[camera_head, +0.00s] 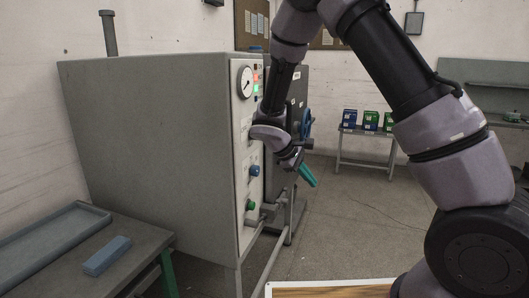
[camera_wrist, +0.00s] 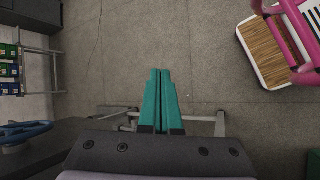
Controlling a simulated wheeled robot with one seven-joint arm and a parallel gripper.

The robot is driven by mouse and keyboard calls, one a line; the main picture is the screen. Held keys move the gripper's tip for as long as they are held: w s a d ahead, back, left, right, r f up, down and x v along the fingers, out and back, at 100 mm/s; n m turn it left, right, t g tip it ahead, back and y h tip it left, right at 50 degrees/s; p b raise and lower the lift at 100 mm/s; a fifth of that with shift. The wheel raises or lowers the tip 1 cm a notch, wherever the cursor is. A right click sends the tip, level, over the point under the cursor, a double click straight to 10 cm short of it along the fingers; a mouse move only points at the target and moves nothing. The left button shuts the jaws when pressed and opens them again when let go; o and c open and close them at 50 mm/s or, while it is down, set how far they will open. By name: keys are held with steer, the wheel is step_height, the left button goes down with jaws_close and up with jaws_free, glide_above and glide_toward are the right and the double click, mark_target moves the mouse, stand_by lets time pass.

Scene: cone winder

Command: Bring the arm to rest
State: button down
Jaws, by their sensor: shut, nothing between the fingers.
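My gripper (camera_head: 308,175) has teal fingers and shows in front of the right side of the grey machine cabinet (camera_head: 150,150) in the head view. My arm arches over from the right and bends down to it. In the wrist view my gripper (camera_wrist: 159,75) points over bare concrete floor. Its two fingers lie together with nothing between them.
The cabinet has a gauge (camera_head: 245,82) and knobs; a blue handwheel (camera_head: 306,123) is behind my gripper. A bench (camera_head: 150,240) with a blue block (camera_head: 107,255) stands at left. Several boxes stand on a far table (camera_head: 366,132). Open floor (camera_head: 365,225) lies right.

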steer(key=s+d+r+m+y, duration=0.3)
steer(key=s+d+r+m, duration=0.1)
steer(key=r, duration=0.5)
steer(key=s+d+r+m+y, duration=0.3)
steer(key=s+d+r+m, duration=0.1)
steer(key=r, duration=0.4)
steer(key=s+d+r+m+t+y, duration=0.2)
steer(key=s+r+m+t, duration=0.3)
steer(key=s+r, duration=0.6)
steer(key=shift+s+d+m+y, duration=0.25)
steer(key=shift+s+m+y, duration=0.45)
steer(key=shift+m, duration=0.3)
steer(key=shift+r, duration=0.1)
